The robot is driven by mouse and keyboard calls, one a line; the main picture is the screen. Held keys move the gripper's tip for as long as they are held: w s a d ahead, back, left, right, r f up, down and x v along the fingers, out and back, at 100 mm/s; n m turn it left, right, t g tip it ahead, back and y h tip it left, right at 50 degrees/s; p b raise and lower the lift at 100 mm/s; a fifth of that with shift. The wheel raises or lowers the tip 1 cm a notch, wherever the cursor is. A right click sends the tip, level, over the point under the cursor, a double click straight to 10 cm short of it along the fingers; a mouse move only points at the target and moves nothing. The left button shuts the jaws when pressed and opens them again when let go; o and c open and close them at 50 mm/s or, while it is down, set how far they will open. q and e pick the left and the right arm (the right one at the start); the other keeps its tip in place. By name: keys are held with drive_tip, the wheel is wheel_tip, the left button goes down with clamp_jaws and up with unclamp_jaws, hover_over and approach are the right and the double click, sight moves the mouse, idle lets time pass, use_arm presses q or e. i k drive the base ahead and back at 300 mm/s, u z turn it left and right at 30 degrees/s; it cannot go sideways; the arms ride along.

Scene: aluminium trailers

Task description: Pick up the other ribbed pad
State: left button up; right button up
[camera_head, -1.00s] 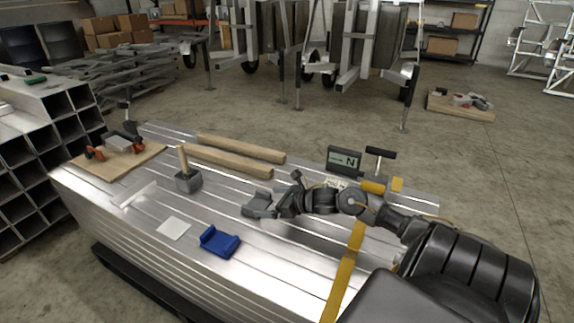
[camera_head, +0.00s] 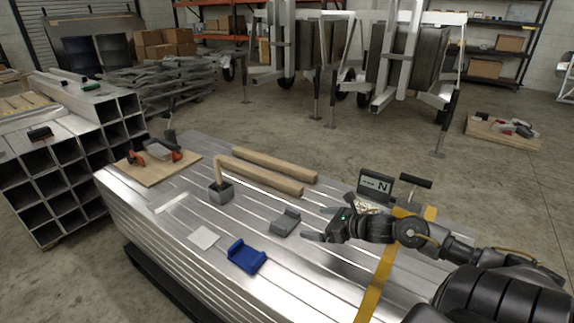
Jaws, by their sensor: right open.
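A blue angled pad (camera_head: 246,257) lies on the aluminium stack (camera_head: 215,275) near its front edge. A grey pad of similar shape (camera_head: 285,222) lies behind it and to the right. Ribs cannot be made out on either at this size. My right gripper (camera_head: 314,224) is open and empty just right of the grey pad, low over the stack, with its fingers pointing left toward it. A small gap shows between them. My left gripper is not in view.
A board with tools (camera_head: 150,168) is far left. A display (camera_head: 375,186) and yellow strap (camera_head: 376,285) are at right.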

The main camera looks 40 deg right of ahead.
sight(243, 256)
drive_tip(key=k, duration=1)
